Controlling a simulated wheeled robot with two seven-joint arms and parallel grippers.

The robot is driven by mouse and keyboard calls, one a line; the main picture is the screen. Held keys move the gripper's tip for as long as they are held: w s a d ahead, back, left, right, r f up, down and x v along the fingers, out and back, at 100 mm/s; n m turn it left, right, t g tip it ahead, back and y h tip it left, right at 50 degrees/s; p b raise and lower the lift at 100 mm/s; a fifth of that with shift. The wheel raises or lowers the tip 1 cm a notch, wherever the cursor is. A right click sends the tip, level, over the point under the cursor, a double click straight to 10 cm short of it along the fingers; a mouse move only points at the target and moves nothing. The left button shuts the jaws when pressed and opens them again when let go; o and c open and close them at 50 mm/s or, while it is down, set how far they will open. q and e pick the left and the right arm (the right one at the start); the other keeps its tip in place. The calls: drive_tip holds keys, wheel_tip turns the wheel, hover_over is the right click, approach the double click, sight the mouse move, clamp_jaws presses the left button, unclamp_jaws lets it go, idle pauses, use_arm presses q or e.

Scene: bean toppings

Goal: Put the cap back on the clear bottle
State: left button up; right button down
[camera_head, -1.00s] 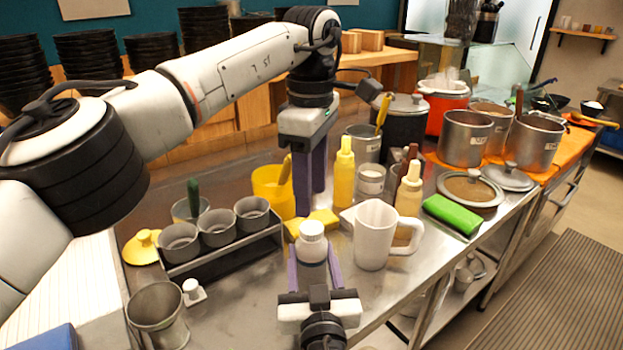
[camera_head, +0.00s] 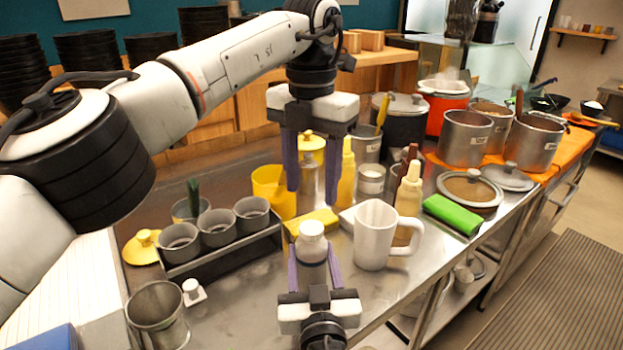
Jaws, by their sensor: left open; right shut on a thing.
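My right gripper (camera_head: 313,268) comes in from the bottom and is shut on a bottle (camera_head: 312,250) that stands upright between its purple fingers. The bottle has a greyish, see-through-looking body and a white round top (camera_head: 311,229); I cannot tell whether that top is a cap or the neck. My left gripper (camera_head: 312,186) hangs fingers down above and behind the bottle. It is open and empty, its two purple fingers apart. A small white piece with a round knob (camera_head: 193,290) lies on the steel counter at the left; it may be the cap, but is too small to tell.
A white mug (camera_head: 375,235) stands close right of the bottle, with a yellow sponge (camera_head: 312,220) behind. A rack of grey cups (camera_head: 218,228) and a metal cup (camera_head: 158,312) stand left. Squeeze bottles (camera_head: 409,190) stand back right.

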sight(312, 227)
use_arm(q)
drive_tip(key=shift+f, duration=4.05)
drive_tip(key=c, duration=1.1)
drive_tip(key=shift+o, duration=0.2)
drive_tip(key=shift+m, duration=0.9)
drive_tip(key=o, duration=1.2)
